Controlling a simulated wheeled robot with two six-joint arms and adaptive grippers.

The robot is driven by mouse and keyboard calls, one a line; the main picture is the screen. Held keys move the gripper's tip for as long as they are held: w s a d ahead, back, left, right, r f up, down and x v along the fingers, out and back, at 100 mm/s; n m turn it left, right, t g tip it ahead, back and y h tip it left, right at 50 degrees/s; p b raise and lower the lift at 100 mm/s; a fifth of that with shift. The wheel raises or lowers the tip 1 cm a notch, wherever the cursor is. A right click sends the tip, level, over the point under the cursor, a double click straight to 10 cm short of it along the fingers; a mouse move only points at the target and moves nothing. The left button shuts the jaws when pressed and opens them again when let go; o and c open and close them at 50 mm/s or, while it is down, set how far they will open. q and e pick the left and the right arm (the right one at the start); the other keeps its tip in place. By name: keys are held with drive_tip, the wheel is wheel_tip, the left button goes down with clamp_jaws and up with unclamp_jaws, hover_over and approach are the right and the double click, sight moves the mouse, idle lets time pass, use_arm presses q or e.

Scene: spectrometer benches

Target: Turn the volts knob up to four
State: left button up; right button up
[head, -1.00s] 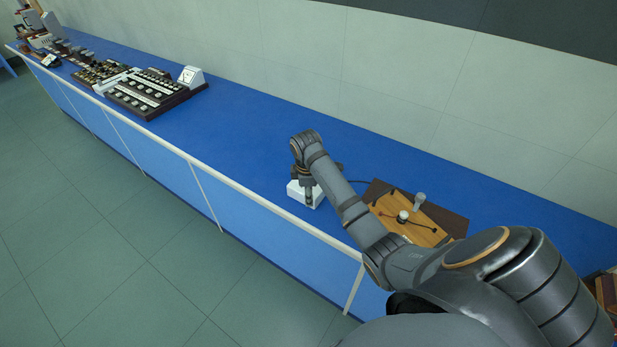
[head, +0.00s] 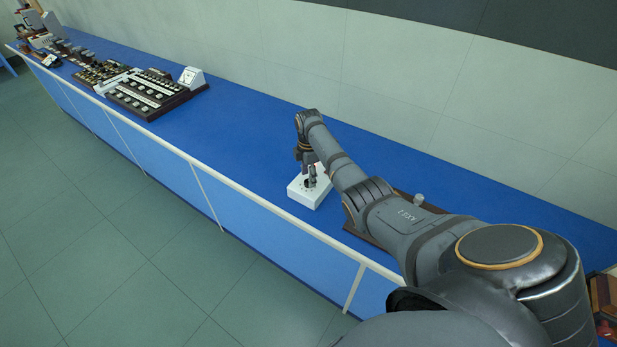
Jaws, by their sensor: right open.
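A small white box (head: 301,196) with a dark round knob (head: 308,184) and dial marks on its top stands on the blue bench. I take it for the volts control, but its lettering is too small to read. My right gripper (head: 309,180) points down over the box, with its fingers open at the knob. Whether the fingers touch the knob I cannot tell. The gripper and wrist partly cover the dial. My left gripper is not in view.
The blue bench (head: 240,130) has a pale front rail. A wooden-topped apparatus lies mostly hidden under my right forearm, its post (head: 419,200) showing. Dark switch panels (head: 150,92) and a white meter (head: 191,77) stand far left. The bench between is clear.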

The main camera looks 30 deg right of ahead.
drive_tip(key=shift+f, duration=1.1)
clamp_jaws()
